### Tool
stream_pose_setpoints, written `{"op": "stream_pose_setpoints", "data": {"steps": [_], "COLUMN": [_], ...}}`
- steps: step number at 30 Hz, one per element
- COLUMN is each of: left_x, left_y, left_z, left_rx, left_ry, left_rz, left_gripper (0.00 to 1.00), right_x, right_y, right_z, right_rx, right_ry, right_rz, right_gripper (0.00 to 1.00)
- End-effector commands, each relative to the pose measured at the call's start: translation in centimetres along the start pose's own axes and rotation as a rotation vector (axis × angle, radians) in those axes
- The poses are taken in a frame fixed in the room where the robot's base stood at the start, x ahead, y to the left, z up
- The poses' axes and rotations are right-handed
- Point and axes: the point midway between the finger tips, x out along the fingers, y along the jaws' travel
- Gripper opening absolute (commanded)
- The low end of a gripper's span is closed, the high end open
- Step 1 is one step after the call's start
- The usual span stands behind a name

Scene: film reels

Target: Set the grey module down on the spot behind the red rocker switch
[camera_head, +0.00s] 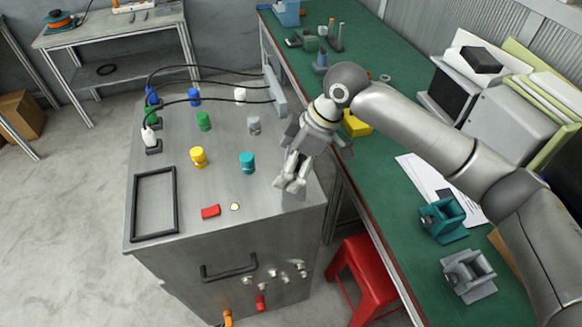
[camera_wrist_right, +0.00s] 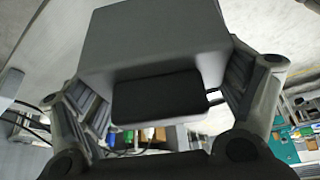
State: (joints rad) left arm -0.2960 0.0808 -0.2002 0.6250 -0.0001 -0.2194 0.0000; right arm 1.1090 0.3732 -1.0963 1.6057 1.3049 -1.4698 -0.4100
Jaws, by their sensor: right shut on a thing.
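The grey module (camera_wrist_right: 155,40) is a box with a dark pad on its near face. My right gripper (camera_wrist_right: 165,78) is shut on it, one finger on each side. In the head view my right gripper (camera_head: 290,184) points down over the right front part of the metal cabinet top (camera_head: 228,185); the module is mostly hidden there, and I cannot tell whether it touches the top. The red rocker switch (camera_head: 210,211) lies near the front edge, left of the gripper. Bare metal is directly behind it. My left gripper is not in view.
Behind the switch stand a yellow knob (camera_head: 198,157) and a teal knob (camera_head: 247,163). A black frame (camera_head: 155,203) lies to the left, a small pale button (camera_head: 235,206) to the right. Black cables (camera_head: 208,83) cross the rear. A green-topped bench (camera_head: 385,140) runs along the right.

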Motion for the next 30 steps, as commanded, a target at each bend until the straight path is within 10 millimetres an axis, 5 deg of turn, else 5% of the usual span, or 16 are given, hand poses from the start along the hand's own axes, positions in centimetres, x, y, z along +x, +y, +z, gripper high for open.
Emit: {"op": "stream_pose_setpoints", "data": {"steps": [15, 25, 26, 30], "left_x": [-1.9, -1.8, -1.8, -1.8], "left_y": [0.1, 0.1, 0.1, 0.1], "left_z": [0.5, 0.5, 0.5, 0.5], "left_rx": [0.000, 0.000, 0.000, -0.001], "left_ry": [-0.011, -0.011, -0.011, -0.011], "left_rz": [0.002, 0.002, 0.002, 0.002], "left_gripper": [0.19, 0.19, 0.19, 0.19], "right_x": [4.0, 4.3, 4.4, 4.4], "right_y": [1.4, 1.4, 1.3, 1.3], "right_z": [1.8, 2.0, 2.1, 2.0], "right_rx": [-0.001, -0.002, -0.001, -0.001], "right_ry": [0.003, 0.003, 0.001, 0.001], "right_rz": [0.002, 0.002, 0.001, 0.002], "right_gripper": [0.55, 0.55, 0.90, 1.00]}}
